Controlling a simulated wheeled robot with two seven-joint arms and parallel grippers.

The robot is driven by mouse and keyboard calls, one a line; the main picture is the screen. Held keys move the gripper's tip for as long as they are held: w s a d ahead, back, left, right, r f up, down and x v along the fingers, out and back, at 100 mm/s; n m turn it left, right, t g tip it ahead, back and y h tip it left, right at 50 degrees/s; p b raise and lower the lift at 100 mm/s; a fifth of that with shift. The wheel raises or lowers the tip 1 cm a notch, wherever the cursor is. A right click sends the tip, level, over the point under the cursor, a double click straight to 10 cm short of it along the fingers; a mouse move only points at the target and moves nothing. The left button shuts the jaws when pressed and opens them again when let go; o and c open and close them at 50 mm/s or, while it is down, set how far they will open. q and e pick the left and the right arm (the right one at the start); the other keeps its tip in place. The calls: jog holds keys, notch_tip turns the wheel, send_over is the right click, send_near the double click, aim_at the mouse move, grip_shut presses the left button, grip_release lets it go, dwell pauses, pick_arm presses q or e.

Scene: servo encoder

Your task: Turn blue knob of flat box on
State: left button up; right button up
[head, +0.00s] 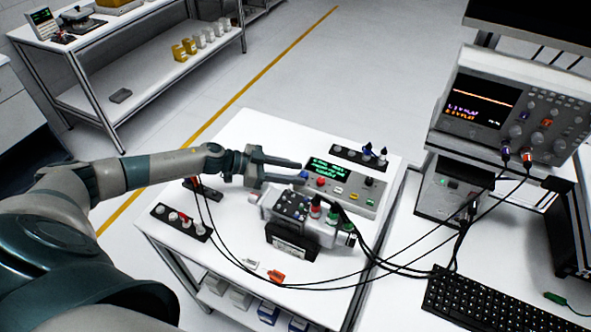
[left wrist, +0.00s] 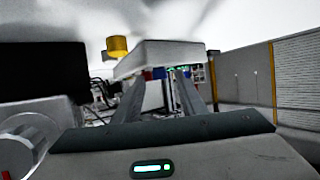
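The flat box (head: 352,200) is grey, with a green-lit display, and lies on the white table. A small blue knob (head: 303,175) shows at its left end, beside a red knob (head: 321,182). My left gripper (head: 301,171) reaches in from the left, its fingers apart, with the tips right at the blue knob. I cannot tell whether they touch it. In the left wrist view the two fingers (left wrist: 158,90) stand apart, and a small blue patch (left wrist: 158,73) shows beyond and between them. The direction the knob points is too small to read. My right gripper is not in view.
A grey device (head: 318,231) with several knobs and black cables stands close in front of the flat box. A black strip (head: 345,153) with blue-topped parts lies behind. An oscilloscope (head: 512,107) and keyboard (head: 505,297) are at right.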

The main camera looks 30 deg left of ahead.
pick_arm(q)
jog(key=shift+w+d+f, duration=0.15)
jog(key=shift+w+d, duration=0.05)
jog(key=shift+d, duration=0.1)
grip_shut()
